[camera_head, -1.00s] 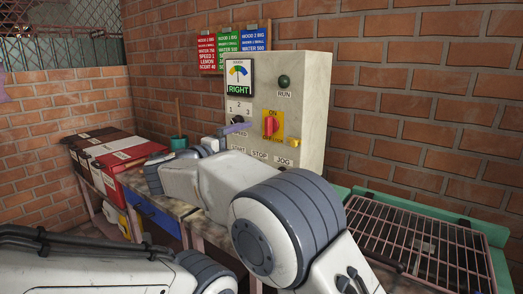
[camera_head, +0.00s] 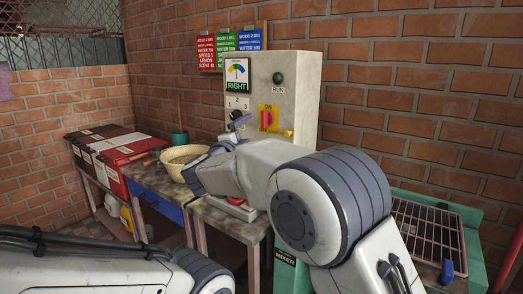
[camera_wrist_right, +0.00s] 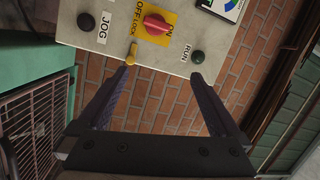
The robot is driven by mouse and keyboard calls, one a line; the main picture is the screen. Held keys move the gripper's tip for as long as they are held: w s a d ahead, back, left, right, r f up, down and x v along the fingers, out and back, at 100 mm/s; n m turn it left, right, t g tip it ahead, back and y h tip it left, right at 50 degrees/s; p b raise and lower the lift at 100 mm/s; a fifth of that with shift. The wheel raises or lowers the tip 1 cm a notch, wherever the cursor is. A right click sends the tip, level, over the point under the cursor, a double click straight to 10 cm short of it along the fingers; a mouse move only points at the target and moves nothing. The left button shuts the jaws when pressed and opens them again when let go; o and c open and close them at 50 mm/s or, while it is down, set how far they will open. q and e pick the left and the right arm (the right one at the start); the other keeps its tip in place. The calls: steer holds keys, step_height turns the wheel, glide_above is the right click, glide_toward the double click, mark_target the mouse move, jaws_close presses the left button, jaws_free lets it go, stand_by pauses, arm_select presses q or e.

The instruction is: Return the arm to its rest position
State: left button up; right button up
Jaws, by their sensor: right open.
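My right arm (camera_head: 330,200) reaches in from the lower right, in front of the pale control panel (camera_head: 293,80). A purple finger of my right gripper (camera_head: 240,121) shows just before the panel's selector dial; the rest is hidden behind my arm. In the right wrist view the right gripper (camera_wrist_right: 160,75) is open, with two dark purple fingers apart and nothing between them. The panel's red switch (camera_wrist_right: 156,24) and a yellow knob (camera_wrist_right: 131,54) show beyond the fingertips. My left arm (camera_head: 90,265) crosses the lower left; its gripper is out of view.
Red and dark boxes (camera_head: 125,152) are farther left. A green-framed wire rack (camera_head: 428,235) is at the right. Brick walls close the back.

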steer(key=s+d+f+n+g+y, duration=0.35)
steer(key=d+f+n, duration=0.3)
steer(key=f, duration=0.25)
steer(key=s+d+f+n+g+y, duration=0.2)
steer(key=s+d+f+n+y, duration=0.25)
steer(key=f+n, duration=0.35)
steer(key=s+d+f+n+g, duration=0.25)
steer(key=s+d+f, duration=0.2)
steer(key=s, duration=0.35)
steer(key=s+d+f+n+g+h, duration=0.1)
steer(key=s+d+f+g, duration=0.3)
steer(key=s, duration=0.4)
steer(key=s+d+f+n+g, duration=0.1)
steer(key=s+d+f+g, duration=0.15)
steer(key=s+f, duration=0.4)
steer(key=s+a+r+n+g+y, duration=0.1)
steer(key=s+a+r+n, duration=0.3)
steer(key=s+a, duration=0.3)
steer(key=s+a+r+n+g, duration=0.2)
steer(key=s+a+r+n, duration=0.15)
steer(key=s+a, duration=0.4)
step_height(320, 180, up, 13)
steer(key=p, duration=1.3)
steer(key=shift+d, duration=0.15)
